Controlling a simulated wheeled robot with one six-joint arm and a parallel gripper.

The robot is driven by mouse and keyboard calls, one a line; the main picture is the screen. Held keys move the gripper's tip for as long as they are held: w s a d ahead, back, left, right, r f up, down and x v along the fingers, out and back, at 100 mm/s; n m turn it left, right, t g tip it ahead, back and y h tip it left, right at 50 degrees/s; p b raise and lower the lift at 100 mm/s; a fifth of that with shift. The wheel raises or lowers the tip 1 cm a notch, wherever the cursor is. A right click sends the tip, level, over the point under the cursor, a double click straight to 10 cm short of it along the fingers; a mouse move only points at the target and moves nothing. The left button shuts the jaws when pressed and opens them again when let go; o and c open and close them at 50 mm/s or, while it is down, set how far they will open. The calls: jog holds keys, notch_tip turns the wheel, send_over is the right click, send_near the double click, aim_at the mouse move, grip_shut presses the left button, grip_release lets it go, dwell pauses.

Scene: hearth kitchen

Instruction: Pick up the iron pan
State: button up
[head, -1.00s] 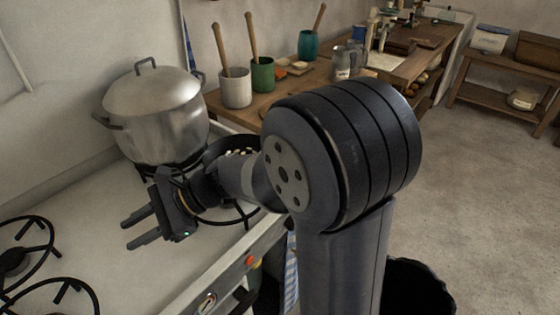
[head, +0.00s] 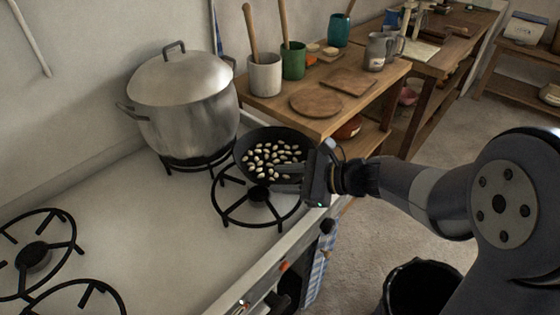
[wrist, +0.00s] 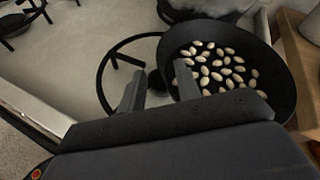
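The iron pan (head: 254,143) is black and round and holds several pale oval beans or nuts. It sits on the stove over the right burner's grate (head: 232,212), in front of the big pot. My gripper (head: 279,174) is at the pan's near right edge, with its fingers pointing left over or beside the pan. In the wrist view my gripper (wrist: 160,85) has its fingers apart with nothing between them; the right finger overlaps the near left rim of the pan (wrist: 278,88). I cannot tell whether it touches. No pan handle shows; it may be hidden by my gripper.
A large lidded steel pot (head: 185,108) stands close behind the pan. A wooden table (head: 330,122) with boards and utensil crocks is beyond the stove's right end. Empty grates (head: 35,255) lie left. The white stovetop (head: 150,225) is clear between them. A black bin (head: 425,285) stands on the floor.

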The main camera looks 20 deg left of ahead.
aim_at(255, 178)
jog(key=x, duration=0.5)
jog(key=shift+w, duration=0.1)
jog(key=shift+c, duration=0.4)
grip_shut()
dwell(0.9)
